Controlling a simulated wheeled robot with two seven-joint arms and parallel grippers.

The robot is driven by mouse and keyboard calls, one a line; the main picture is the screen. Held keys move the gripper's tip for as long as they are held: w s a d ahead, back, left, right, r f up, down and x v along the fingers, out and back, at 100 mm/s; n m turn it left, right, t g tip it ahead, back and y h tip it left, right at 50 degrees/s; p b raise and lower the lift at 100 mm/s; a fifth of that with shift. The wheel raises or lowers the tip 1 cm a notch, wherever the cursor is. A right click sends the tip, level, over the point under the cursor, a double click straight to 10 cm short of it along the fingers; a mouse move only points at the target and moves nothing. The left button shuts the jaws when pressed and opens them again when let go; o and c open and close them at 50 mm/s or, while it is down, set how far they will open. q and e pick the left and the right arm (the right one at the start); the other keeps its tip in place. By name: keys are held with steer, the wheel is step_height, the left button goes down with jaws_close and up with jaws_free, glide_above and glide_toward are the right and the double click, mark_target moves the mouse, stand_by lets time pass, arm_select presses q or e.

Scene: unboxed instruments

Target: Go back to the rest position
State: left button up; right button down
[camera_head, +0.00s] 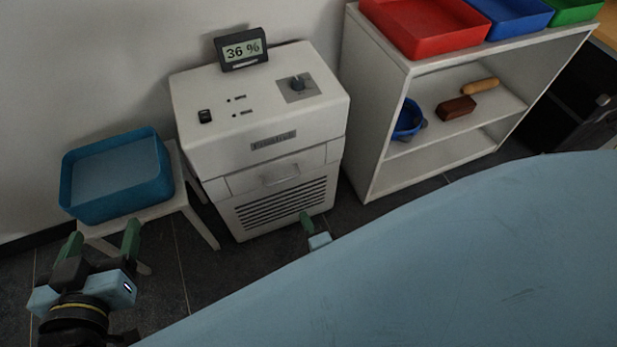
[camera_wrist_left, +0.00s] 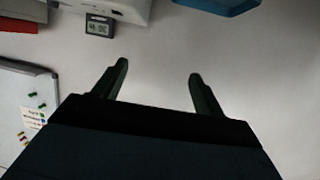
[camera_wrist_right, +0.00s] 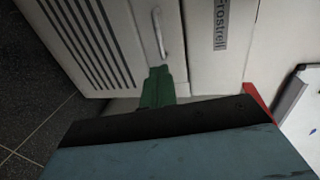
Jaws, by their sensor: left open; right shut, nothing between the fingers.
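My left gripper (camera_head: 104,240) is at the lower left of the head view, in front of the stool with the blue tray. Its two green fingers are spread apart and empty; in the left wrist view the gripper (camera_wrist_left: 157,85) also shows open, with only wall beyond it. My right gripper (camera_head: 307,222) is mostly hidden behind my own blue body in the head view; only a green fingertip and a small part of it show, in front of the white machine. In the right wrist view the right gripper (camera_wrist_right: 157,88) has its fingers together, with nothing between them, near the machine's drawer handle.
The white machine (camera_head: 215,95) has a closed front drawer and a display (camera_head: 241,49) reading 36 % on top. A blue tray (camera_head: 117,210) sits on a small stool (camera_head: 203,228) at left. A white shelf (camera_head: 378,135) with red (camera_head: 425,50), blue and green trays stands right.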

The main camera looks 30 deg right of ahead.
arm_select(q)
steer(key=shift+s+a+f+g, duration=0.15)
steer(key=shift+f+g, duration=0.1)
steer(key=shift+f, duration=0.1)
steer(key=shift+s+a+f+g, duration=0.1)
steer(key=shift+s+f+g, duration=0.05)
steer(key=shift+f+g, duration=0.15)
arm_select(e)
steer(key=shift+s+a+r, duration=0.1)
steer(key=shift+s+r, duration=0.05)
steer(key=shift+s, duration=0.5)
